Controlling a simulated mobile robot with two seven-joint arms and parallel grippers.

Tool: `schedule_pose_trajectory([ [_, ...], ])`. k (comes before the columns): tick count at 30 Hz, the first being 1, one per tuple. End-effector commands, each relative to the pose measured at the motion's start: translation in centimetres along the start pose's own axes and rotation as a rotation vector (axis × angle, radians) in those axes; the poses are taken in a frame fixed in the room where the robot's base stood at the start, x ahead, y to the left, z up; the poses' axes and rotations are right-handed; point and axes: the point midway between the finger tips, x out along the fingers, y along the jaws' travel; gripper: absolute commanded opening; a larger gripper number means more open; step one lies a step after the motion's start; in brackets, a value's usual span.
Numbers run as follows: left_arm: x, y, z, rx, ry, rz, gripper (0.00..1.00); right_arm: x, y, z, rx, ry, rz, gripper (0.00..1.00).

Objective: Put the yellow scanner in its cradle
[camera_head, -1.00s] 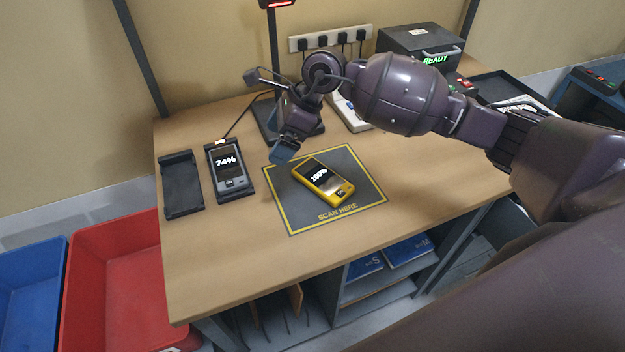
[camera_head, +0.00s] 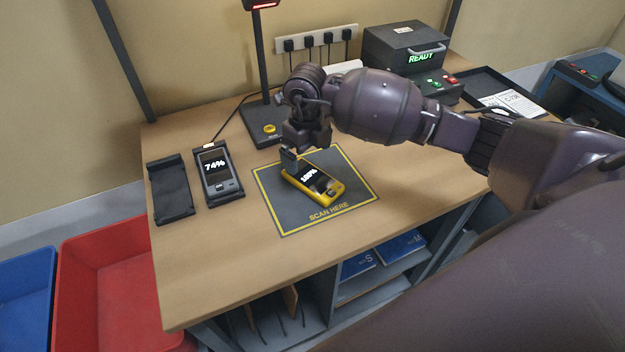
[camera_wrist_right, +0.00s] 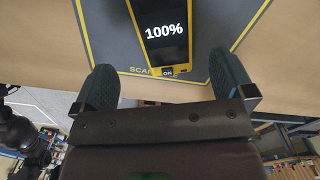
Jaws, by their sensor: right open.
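The yellow scanner (camera_head: 324,188) lies face up on the dark mat marked SCAN HERE (camera_head: 282,216), its screen reading 100%. It also shows in the right wrist view (camera_wrist_right: 184,66), ahead of the fingers. My right gripper (camera_head: 291,160) is over the scanner's far left end in the head view. In the right wrist view it is open (camera_wrist_right: 165,85), with nothing between its fingertips. An empty black cradle (camera_head: 171,190) stands at the left of the table. Beside it, a second cradle holds a grey scanner (camera_head: 215,170) reading 74%. My left gripper is out of view.
A lamp-like stand (camera_head: 262,75) and a power strip (camera_head: 318,42) are behind the mat. A black READY box (camera_head: 405,48) and a dark tray (camera_head: 478,85) stand at the back right. Red (camera_head: 75,290) and blue (camera_head: 20,300) bins are below left. The table front is clear.

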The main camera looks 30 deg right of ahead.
Motion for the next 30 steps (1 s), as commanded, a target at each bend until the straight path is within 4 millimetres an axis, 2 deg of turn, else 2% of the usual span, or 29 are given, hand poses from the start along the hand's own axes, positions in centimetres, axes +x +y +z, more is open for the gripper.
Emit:
schedule_pose_trajectory([
  [3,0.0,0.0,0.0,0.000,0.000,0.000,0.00,1.7,0.0,0.0,-0.001,0.001,0.002,1.00],
  [11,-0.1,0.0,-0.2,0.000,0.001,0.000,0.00,3.3,-0.1,-0.2,-0.001,0.001,0.002,1.00],
  [21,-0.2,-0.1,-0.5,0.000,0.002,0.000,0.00,7.4,-0.5,-0.5,-0.001,0.001,0.003,1.00],
  [28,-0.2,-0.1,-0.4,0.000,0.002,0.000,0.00,7.7,-0.5,-0.5,-0.003,0.000,0.001,1.00],
  [29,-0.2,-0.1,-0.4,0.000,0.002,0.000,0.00,7.7,-0.5,-0.5,-0.003,0.000,0.001,0.98],
  [30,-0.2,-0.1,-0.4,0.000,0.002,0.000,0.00,7.7,-0.5,-0.5,-0.003,0.000,0.001,0.92],
])
